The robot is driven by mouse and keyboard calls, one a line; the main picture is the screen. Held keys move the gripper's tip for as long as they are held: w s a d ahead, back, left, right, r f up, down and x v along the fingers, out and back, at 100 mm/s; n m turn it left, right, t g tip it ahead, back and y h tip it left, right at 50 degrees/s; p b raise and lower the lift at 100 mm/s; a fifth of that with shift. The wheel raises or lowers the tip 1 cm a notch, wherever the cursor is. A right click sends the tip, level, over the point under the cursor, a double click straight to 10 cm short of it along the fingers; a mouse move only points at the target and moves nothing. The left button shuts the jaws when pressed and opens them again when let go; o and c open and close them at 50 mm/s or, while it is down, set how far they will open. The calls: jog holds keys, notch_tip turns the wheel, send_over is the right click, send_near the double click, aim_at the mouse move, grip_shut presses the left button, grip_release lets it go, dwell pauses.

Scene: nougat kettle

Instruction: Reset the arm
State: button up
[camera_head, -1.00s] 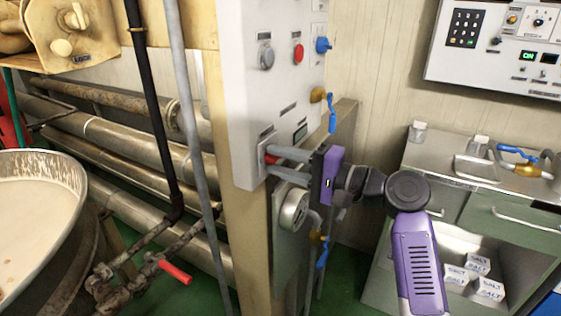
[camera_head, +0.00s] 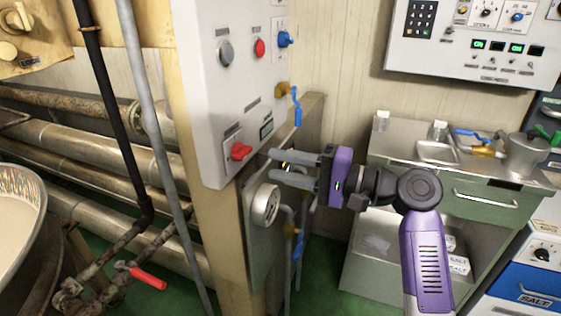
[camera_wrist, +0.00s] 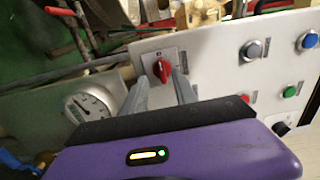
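My gripper (camera_head: 296,167) is purple with two grey fingers. It is open and empty, and stands off the right edge of the white control panel (camera_head: 218,107) in the head view. The red rotary switch (camera_head: 241,151) on the panel's lower part is apart from the fingertips, to their left. In the wrist view, the fingers (camera_wrist: 160,90) point toward the panel and the red switch (camera_wrist: 162,71) shows between and beyond them, with a gap. My arm comes in from the lower right of the head view.
A round gauge (camera_head: 266,205) hangs just below my gripper. Blue-handled valves (camera_head: 297,107) stick out at the panel's right. A metal cabinet (camera_head: 460,190) with a pot (camera_head: 524,152) stands at the right. Pipes and a large kettle (camera_head: 22,215) are at the left.

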jog(key=w+d+f+m+t+h, duration=0.2)
jog(key=w+d+t+h, duration=0.35)
jog(key=d+t, duration=0.3)
jog(key=s+d+f+t+h+p, duration=0.35)
jog(key=s+d+f+h, duration=0.6)
jog(key=s, duration=0.45)
jog(key=s+d+n+g+h+p, duration=0.2)
jog(key=s+n+p, duration=0.3)
jog(key=s, duration=3.3)
jog(key=shift+s+d+n+g+p, duration=0.25)
jog(key=shift+d+n+g+p, duration=0.2)
jog(key=shift+g, duration=0.25)
